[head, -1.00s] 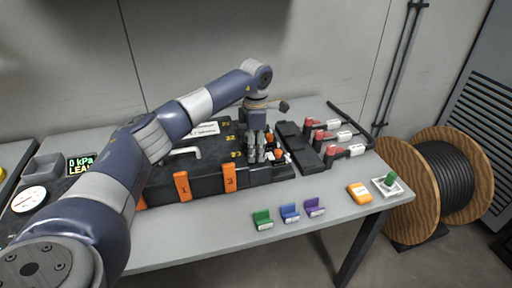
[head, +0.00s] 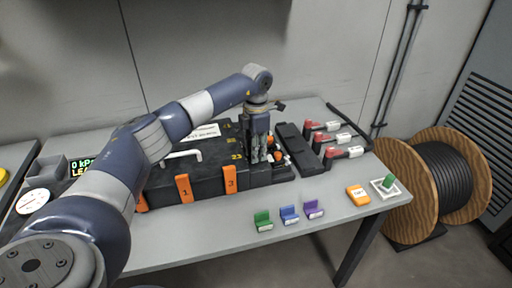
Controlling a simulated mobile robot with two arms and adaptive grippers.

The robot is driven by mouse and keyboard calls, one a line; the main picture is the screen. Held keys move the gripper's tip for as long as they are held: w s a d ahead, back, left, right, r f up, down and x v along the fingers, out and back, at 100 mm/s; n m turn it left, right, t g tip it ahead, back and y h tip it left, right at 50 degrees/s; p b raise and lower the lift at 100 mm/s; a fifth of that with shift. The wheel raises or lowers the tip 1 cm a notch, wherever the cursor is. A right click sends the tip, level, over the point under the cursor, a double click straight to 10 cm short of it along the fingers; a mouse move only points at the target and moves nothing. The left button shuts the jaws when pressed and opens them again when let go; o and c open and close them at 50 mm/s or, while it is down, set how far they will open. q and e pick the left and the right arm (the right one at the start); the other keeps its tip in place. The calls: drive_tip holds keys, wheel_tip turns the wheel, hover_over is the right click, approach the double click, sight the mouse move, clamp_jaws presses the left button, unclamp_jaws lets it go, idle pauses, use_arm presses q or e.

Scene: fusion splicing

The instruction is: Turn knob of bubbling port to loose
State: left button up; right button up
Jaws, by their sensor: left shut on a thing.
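My left gripper (head: 263,155) points down over the right end of the black case (head: 205,178), beside small orange-and-white fittings (head: 281,158). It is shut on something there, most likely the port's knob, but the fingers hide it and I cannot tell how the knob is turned. One orange fitting shows just behind the fingers. The case has orange latches (head: 184,188) marked 1 and 3 and a pale handle (head: 184,155). My right gripper is out of view.
Several red-and-white clamps (head: 342,153) lie right of a dark bar (head: 298,147). Green, blue and purple holders (head: 289,214) stand along the front, with an orange box (head: 357,195) and a white tray (head: 398,187) at right. A gauge (head: 33,202) and display sit left.

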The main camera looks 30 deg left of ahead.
use_arm(q)
drive_tip(key=n+p, duration=0.1)
drive_tip(key=n, duration=0.3)
drive_tip(key=shift+r+n+p, duration=0.1)
drive_tip(key=shift+n+p, duration=0.25)
drive_tip(key=shift+n, duration=0.05)
idle(0.4)
drive_tip(key=o, duration=1.1)
drive_tip(key=shift+w+d+r, duration=0.1)
drive_tip(key=shift+r, duration=3.85)
